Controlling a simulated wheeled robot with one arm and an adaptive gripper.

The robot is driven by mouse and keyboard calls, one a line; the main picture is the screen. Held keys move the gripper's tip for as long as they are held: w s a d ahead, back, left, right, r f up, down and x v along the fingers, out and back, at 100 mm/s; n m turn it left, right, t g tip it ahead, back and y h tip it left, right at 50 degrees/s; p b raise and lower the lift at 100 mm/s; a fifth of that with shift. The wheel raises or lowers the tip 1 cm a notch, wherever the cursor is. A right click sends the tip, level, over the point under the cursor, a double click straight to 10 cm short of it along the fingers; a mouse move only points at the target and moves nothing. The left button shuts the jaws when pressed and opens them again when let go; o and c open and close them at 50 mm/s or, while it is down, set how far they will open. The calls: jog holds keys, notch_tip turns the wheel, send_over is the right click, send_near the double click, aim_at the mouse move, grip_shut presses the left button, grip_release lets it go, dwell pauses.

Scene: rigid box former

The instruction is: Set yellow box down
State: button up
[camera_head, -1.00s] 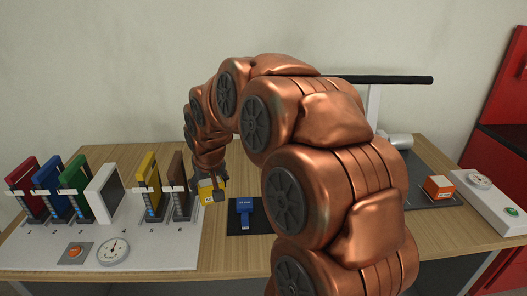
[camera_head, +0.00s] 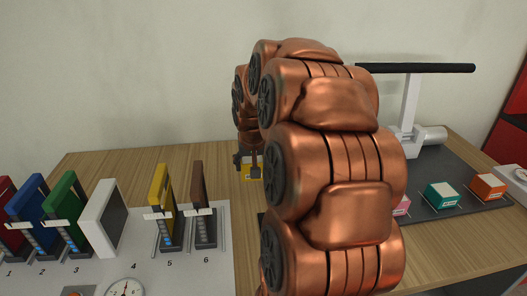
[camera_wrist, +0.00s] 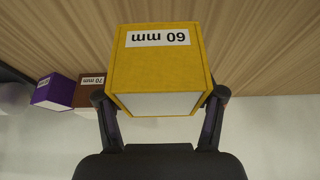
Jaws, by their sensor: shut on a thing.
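The yellow box (camera_wrist: 160,68) fills the middle of the wrist view, with a white label reading "60 mm". My gripper (camera_wrist: 160,105) is shut on it, one finger at each side.
A purple box (camera_wrist: 55,92) and a brown box (camera_wrist: 90,90) stand close by. Numbered slots hold coloured panels, such as the yellow panel (camera_head: 160,200). A teal box (camera_head: 441,195) and an orange box (camera_head: 488,186) sit on a dark mat (camera_head: 455,172). The table's back left is clear.

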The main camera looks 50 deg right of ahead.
jog(key=w+d, duration=0.2)
jog(key=d, duration=0.1)
jog(key=w+d+f+p, duration=0.1)
jog(key=w+d, duration=0.1)
jog(key=d, duration=0.2)
jog(key=w+d+p, duration=0.1)
jog(key=w+d, duration=0.1)
jog(key=d, duration=0.2)
jog(key=shift+w+f, duration=0.15)
jog(key=shift+w, duration=0.25)
jog(key=shift+f+p, duration=0.55)
jog(key=shift+f, duration=1.25)
jog(key=shift+f, duration=0.15)
jog(key=o, duration=1.1)
jog(key=shift+r, duration=0.35)
jog(key=b+v, duration=0.1)
jog(key=v, duration=1)
jog(key=shift+s+a+r+b, duration=0.1)
jog(key=shift+r+b, duration=0.25)
jog(key=shift+b, duration=0.05)
